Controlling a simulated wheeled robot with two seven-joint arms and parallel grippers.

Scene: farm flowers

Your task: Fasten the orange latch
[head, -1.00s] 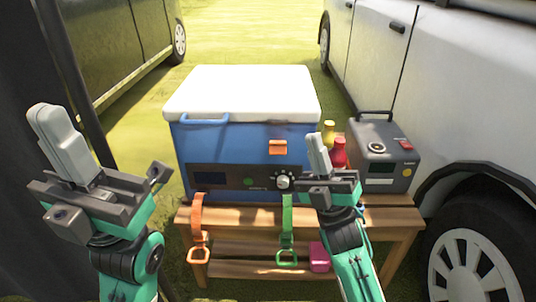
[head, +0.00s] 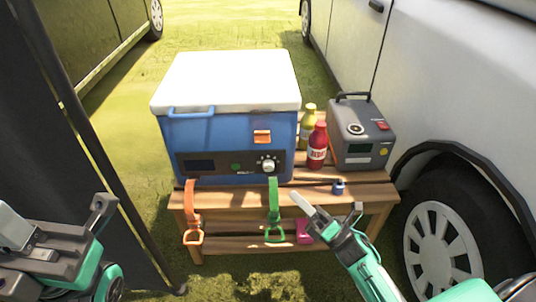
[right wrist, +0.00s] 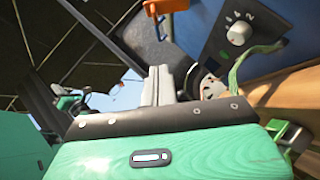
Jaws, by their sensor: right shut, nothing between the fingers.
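The orange latch (head: 262,136) is on the upper front of the blue cooler (head: 225,136), just under its white lid (head: 225,82). It also shows at the top edge of the right wrist view (right wrist: 165,7), partly cut off. I cannot tell its exact position from here. My right gripper (head: 298,201) is shut and empty, below and to the right of the latch, in front of the bench. Its closed fingertips (right wrist: 160,77) point up in the right wrist view, apart from the latch. My left gripper (head: 14,228) is at the lower left, partly cut off, far from the cooler.
The wooden bench (head: 340,198) holds a yellow bottle (head: 307,128), a red bottle (head: 317,150) and a grey box (head: 362,138). An orange strap (head: 191,205) and a green strap (head: 273,205) hang in front. A white vehicle (head: 450,80) stands at right, a dark panel (head: 50,140) at left.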

